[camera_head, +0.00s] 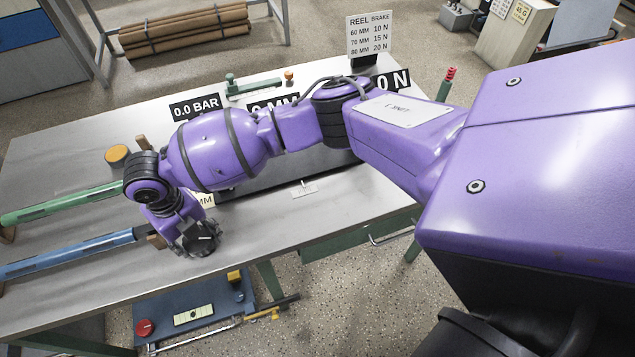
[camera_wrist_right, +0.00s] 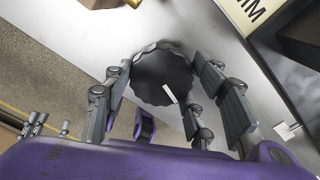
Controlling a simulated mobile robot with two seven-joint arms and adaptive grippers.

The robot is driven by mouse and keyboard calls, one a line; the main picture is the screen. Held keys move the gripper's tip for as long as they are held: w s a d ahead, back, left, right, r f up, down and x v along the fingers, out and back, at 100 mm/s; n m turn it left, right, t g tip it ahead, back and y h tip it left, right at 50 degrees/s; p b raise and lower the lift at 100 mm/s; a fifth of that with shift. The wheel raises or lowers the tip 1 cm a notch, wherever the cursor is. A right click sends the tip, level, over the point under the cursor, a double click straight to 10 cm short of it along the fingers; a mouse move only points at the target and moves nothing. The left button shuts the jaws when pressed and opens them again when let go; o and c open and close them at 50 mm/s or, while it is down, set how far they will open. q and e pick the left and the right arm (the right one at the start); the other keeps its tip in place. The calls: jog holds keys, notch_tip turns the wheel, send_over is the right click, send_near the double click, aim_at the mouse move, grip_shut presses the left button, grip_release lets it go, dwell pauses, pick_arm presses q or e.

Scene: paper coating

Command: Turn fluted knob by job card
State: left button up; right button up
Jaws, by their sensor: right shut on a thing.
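The fluted knob (camera_wrist_right: 160,72) is dark and round with a scalloped rim. A white mark shows on its face, slanting toward the lower right in the wrist view. My right gripper (camera_head: 197,238) is at the front edge of the table, with its fingers around the knob and shut on it. In the head view the gripper hides the knob. The job card (camera_head: 369,33) stands at the back and reads REEL BRAKE: 60 MM 10 N, 70 MM 15 N, 80 MM 20 N. My left gripper is not in view.
A display (camera_head: 195,106) reads 0.0 BAR. My arm partly covers an MM display (camera_head: 273,103) and an N display (camera_head: 393,80). A green bar (camera_head: 70,203) and a blue bar (camera_head: 70,256) lie at left. A blue board (camera_head: 190,308) with a red button is below the table edge.

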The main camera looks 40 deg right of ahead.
aim_at(195, 240)
jog(key=shift+a+r+n, duration=0.1)
jog(key=shift+a+n, duration=0.05)
jog(key=shift+n, duration=0.65)
jog(key=shift+a+r+n, duration=0.1)
jog(key=shift+n, duration=0.7)
jog(key=o, duration=1.1)
jog(key=shift+d+f, duration=0.1)
notch_tip(195, 240, up, 12)
jog(key=shift+r, duration=0.1)
